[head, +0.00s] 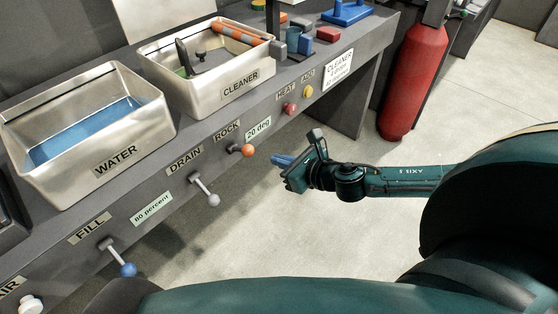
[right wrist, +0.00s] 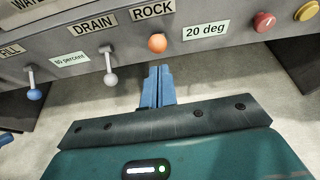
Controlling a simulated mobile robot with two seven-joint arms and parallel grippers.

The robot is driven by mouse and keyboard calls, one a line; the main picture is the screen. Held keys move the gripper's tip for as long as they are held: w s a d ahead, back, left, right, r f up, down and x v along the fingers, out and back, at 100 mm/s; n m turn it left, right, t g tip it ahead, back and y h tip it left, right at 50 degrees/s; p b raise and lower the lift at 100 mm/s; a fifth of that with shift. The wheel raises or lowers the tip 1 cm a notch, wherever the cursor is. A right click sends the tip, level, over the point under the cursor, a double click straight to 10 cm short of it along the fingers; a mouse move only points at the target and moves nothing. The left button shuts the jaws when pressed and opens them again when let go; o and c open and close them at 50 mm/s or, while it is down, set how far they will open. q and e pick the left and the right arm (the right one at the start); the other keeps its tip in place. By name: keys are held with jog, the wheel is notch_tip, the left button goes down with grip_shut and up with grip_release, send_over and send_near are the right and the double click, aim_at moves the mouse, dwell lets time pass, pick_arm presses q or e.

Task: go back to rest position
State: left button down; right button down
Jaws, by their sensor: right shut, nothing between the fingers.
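My right gripper (head: 280,160) is in front of the bench, below the orange-ended ROCK lever (head: 248,150) and clear of it. Its blue fingers (right wrist: 157,88) are together in the right wrist view, with nothing between them. They point toward the panel just under the ROCK lever's orange knob (right wrist: 157,43). My left gripper does not show in the head view. A small blue shape at the left edge of the right wrist view is too cut off to identify.
The bench front carries the grey DRAIN lever (head: 212,198), the blue FILL lever (head: 128,269), and red (head: 289,108) and yellow (head: 307,91) knobs. The WATER bin (head: 150,125) and CLEANER bin (head: 215,98) sit on top. A red extinguisher (head: 412,80) stands right. Floor between is clear.

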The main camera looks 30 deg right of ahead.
dwell(0.3)
jog(key=s+a+f+m+g+y, duration=0.1)
jog(key=s+a+f+m, duration=0.25)
jog(key=a+m, duration=0.35)
jog(key=s+a+f+m, duration=0.2)
jog(key=s+a+m, duration=0.2)
jog(key=m, duration=0.6)
jog(key=s+f+m+h, duration=0.1)
jog(key=s+m, duration=0.3)
jog(key=m, duration=0.6)
jog(key=s+f+m+g+h, duration=0.1)
jog(key=s+f+m, duration=0.3)
jog(key=m, duration=0.6)
jog(key=shift+s+d+m, duration=0.3)
jog(key=shift+s, duration=0.5)
